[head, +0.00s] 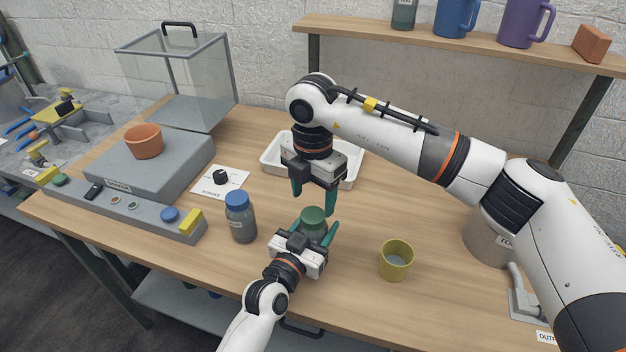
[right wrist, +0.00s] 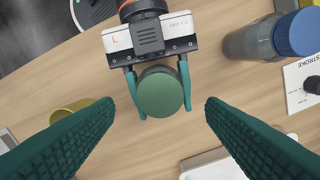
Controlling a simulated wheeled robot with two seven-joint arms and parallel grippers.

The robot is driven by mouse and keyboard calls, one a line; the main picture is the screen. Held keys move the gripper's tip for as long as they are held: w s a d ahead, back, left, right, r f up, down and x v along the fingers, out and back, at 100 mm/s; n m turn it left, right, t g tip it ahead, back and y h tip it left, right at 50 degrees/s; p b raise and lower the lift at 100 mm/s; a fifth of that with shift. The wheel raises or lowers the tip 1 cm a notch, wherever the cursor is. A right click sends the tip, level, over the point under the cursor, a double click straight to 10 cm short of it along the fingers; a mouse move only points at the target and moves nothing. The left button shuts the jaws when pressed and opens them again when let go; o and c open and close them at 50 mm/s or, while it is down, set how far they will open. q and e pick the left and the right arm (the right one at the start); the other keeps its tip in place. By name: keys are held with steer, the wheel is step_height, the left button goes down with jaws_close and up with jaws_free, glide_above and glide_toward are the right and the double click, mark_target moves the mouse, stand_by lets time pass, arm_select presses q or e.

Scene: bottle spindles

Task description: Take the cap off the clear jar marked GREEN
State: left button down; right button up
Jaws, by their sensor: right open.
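The clear jar (head: 314,234) with a green cap (head: 313,214) stands upright on the table; its marking cannot be read. The cap shows from above in the right wrist view (right wrist: 160,92). My left gripper (head: 314,232) comes from the front, its teal fingers shut on the jar's sides below the cap; it also shows in the right wrist view (right wrist: 159,92). My right gripper (head: 314,201) points down above the cap, open and empty. In the right wrist view its fingers (right wrist: 160,103) stand apart on both sides of the cap, without touching it.
A blue-capped bottle (head: 240,218) stands left of the jar, and a yellow cup (head: 396,260) stands to its right. A white tray (head: 270,158) lies behind my right gripper. A control panel (head: 130,209) and a grey block with an orange pot (head: 144,141) are at the left.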

mark_target(313, 215)
arm_select(q)
steer(key=shift+f, duration=0.1)
arm_select(e)
steer(key=shift+f, duration=2.2)
steer(key=shift+c, duration=0.3)
